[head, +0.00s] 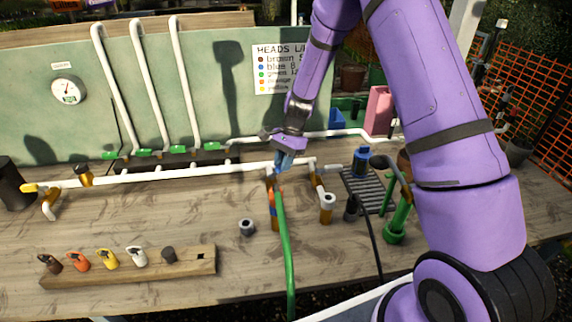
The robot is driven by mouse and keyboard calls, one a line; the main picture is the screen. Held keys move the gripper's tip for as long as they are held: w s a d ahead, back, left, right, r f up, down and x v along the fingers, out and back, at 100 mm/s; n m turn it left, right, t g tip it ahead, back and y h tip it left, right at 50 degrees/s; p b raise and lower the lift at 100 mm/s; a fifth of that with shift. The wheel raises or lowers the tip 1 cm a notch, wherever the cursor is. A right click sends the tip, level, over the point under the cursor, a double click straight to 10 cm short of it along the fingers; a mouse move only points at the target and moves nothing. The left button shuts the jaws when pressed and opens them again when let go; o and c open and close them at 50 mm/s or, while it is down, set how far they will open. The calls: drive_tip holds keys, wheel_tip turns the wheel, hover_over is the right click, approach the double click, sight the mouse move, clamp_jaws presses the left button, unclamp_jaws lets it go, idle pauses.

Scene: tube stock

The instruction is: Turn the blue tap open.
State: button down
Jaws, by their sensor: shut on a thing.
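My gripper (282,162) reaches down to the white pipe at the middle of the bench. It is shut on the blue tap (271,178), whose blue parts show at and just below the fingers. The fingers hide much of the tap's handle, so I cannot tell how far it is turned. Below the tap is a brass and orange fitting (274,208). A green hose (286,255) runs from there toward the front edge.
A wooden rack (130,272) with several coloured heads lies front left. A grey collar (246,228) stands left of the hose. A sign (283,68) hangs on the green backboard (215,110).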

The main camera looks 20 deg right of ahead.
drive_tip(key=w+a+n+h, duration=0.1)
drive_tip(key=n, duration=0.2)
drive_tip(key=a+n+g+h, duration=0.1)
drive_tip(key=n, duration=0.2)
drive_tip(key=w+a+n+g, duration=0.1)
drive_tip(key=n, duration=0.3)
drive_tip(key=shift+w+a+h, duration=0.2)
drive_tip(key=shift+w+h, duration=0.1)
drive_tip(key=shift+h, duration=0.1)
drive_tip(key=shift+a, duration=0.1)
drive_tip(key=c, duration=1)
unclamp_jaws()
drive_tip(key=shift+c, duration=0.2)
drive_tip(key=shift+r, duration=0.1)
drive_tip(key=a+v, duration=0.1)
drive_tip(key=v, duration=0.9)
drive_tip(key=shift+w+d+r+g, duration=0.2)
drive_tip(key=shift+w+d+g, duration=0.15)
drive_tip(key=shift+d, duration=0.1)
